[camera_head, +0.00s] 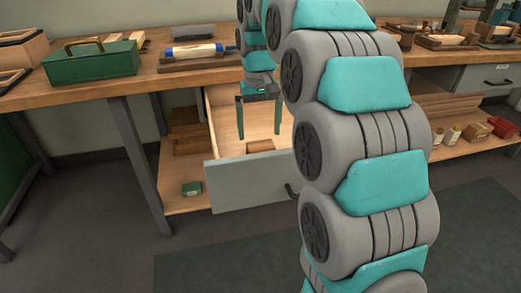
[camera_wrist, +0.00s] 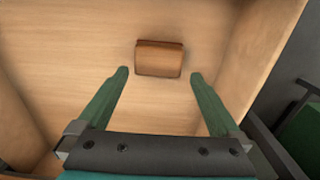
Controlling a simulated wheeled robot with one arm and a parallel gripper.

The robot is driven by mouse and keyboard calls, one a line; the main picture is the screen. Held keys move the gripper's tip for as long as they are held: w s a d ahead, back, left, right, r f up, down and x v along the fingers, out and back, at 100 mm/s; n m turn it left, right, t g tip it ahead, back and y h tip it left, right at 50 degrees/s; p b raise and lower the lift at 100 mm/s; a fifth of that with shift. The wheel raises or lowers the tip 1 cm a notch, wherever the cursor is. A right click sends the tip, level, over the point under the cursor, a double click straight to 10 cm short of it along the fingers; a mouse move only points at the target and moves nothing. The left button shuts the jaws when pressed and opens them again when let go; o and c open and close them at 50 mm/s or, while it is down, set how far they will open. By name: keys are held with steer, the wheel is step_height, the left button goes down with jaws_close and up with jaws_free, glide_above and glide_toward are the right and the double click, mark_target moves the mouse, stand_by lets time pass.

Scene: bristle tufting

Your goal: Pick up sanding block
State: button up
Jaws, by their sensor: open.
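The sanding block, a small brown wooden block (camera_wrist: 160,59), lies on the floor of an open drawer. In the head view it shows as a small brown shape (camera_head: 261,146) near the drawer's front. My gripper (camera_head: 259,136) points down into the open drawer (camera_head: 222,178). Its two green fingers are spread wide with nothing between them. In the wrist view the block is ahead of the fingertips (camera_wrist: 159,74), roughly centred between them and apart from both. The exact height of the fingertips above the drawer floor is hard to tell.
The drawer's wooden side wall (camera_wrist: 262,50) rises at the right in the wrist view. The workbench (camera_head: 150,88) above carries a green toolbox (camera_head: 92,64) and a roller-like tool (camera_head: 193,52). A small green box (camera_head: 191,189) sits on the lower shelf.

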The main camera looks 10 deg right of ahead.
mark_target(261, 144)
steer(key=shift+s+d+f, duration=0.1)
steer(key=shift+s+f, duration=0.05)
steer(key=shift+f, duration=1.3)
steer(key=shift+s+f, duration=0.1)
steer(key=shift+f, duration=1.3)
steer(key=c, duration=1.2)
steer(key=shift+c, duration=0.2)
steer(key=shift+r, duration=0.15)
